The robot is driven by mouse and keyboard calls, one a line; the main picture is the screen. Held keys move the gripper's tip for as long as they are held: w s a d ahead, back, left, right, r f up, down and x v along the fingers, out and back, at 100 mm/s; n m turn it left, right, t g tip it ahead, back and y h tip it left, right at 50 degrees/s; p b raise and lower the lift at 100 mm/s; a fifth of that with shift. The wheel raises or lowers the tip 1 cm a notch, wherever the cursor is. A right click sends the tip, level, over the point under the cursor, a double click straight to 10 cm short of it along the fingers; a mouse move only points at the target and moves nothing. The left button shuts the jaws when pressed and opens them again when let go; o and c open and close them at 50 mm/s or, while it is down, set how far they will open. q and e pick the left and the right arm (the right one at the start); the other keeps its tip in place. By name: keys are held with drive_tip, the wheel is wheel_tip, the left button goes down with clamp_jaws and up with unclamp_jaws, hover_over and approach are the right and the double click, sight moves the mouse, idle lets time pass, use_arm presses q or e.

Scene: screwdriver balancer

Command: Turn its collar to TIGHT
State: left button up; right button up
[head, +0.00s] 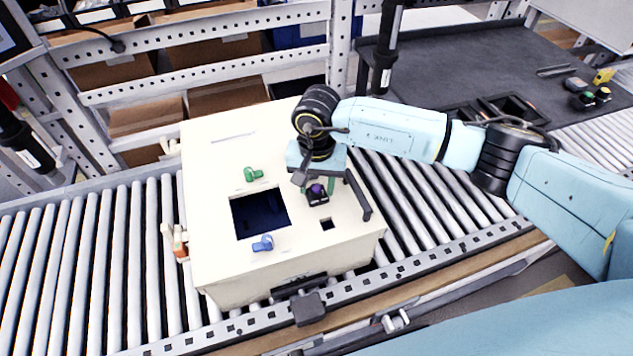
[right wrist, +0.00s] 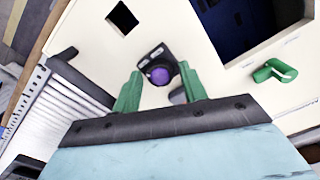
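A cream box (head: 225,265) stands on the roller conveyor. Its top carries a purple round knob (head: 317,189) in a small black holder, a green knob (head: 253,174) and a blue knob (head: 263,243). My right gripper (head: 318,185) points down over the purple knob. In the right wrist view its green fingers (right wrist: 160,88) are apart, on either side of the purple knob (right wrist: 160,76); contact cannot be told. A dark hanging cylinder (head: 387,48) with a white label is behind my right arm. I can make out no collar marked TIGHT. My left gripper is out of view.
The box top has a large dark square opening (head: 259,214) and a small square hole (head: 327,224). A metal rack (head: 200,75) with cardboard boxes stands behind. A dark workbench (head: 480,62) is at the back right. Conveyor rollers (head: 90,250) at left are clear.

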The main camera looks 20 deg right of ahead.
drive_tip(key=c, duration=0.8)
drive_tip(key=shift+o, duration=0.2)
drive_tip(key=shift+m+b, duration=1.25)
drive_tip(key=shift+m, duration=0.25)
drive_tip(key=m+b, duration=0.2)
drive_tip(key=m, duration=0.1)
drive_tip(key=shift+m, duration=0.3)
drive_tip(key=m+b, duration=0.3)
drive_tip(key=m, duration=0.3)
drive_tip(key=shift+b, duration=0.35)
drive_tip(key=m+b, duration=0.1)
drive_tip(key=m, duration=0.4)
drive_tip(key=shift+r+b, duration=0.1)
drive_tip(key=shift+b, duration=0.3)
drive_tip(key=shift+m, duration=0.3)
drive_tip(key=shift+w, duration=0.1)
